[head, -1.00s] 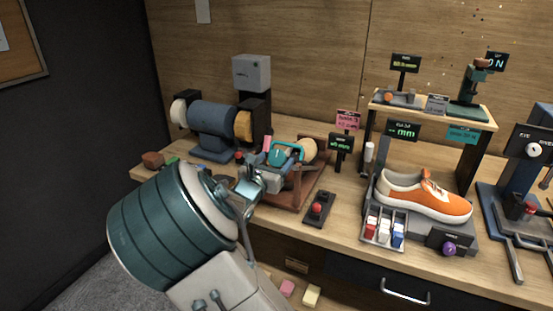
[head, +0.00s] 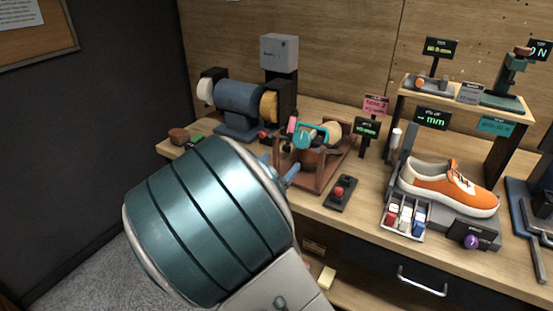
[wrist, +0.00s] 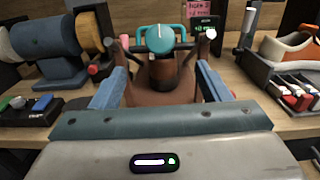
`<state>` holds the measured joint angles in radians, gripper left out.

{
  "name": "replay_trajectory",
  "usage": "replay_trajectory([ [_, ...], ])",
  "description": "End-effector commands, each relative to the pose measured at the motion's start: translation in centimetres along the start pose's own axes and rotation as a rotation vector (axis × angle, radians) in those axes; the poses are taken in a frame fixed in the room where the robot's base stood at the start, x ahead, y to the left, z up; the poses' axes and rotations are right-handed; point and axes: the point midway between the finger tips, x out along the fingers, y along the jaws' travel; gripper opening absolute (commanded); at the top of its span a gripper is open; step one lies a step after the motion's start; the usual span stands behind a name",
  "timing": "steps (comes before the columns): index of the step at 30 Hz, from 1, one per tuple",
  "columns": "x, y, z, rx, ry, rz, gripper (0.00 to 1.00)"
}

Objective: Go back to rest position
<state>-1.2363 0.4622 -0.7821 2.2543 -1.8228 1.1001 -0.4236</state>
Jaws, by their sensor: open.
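My gripper (wrist: 160,92) is open in the wrist view. Its two blue fingers stand apart, with nothing seen held between them. Beyond and between the fingers is a brown stand (wrist: 150,97) with a teal-handled device (wrist: 160,38) on it. In the head view my arm's large teal link covers the lower middle and hides most of the gripper; only a bit of blue finger shows near the left edge of the brown stand (head: 315,180). The teal-handled device (head: 312,134) sits on that stand.
A blue bench grinder (head: 240,105) stands behind, to the left. A red-button box (head: 340,193) is right of the stand. An orange sneaker (head: 450,185) rests on a grey platform at right, with small bottles (head: 405,218) in front. A dark wall borders the left; grey floor lies below.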

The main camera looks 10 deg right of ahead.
Motion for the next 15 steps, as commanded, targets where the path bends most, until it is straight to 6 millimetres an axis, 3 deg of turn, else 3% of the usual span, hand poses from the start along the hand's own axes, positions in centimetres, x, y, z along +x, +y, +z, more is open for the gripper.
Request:
replay_trajectory([
  [5, 1.2, -3.7, -0.5, 0.115, 0.089, -0.121, 0.70],
  [10, 1.5, -11.4, -2.0, 0.399, 0.275, -0.406, 0.70],
  [15, -0.8, -17.6, -3.3, 0.727, 0.435, -0.709, 0.70],
])
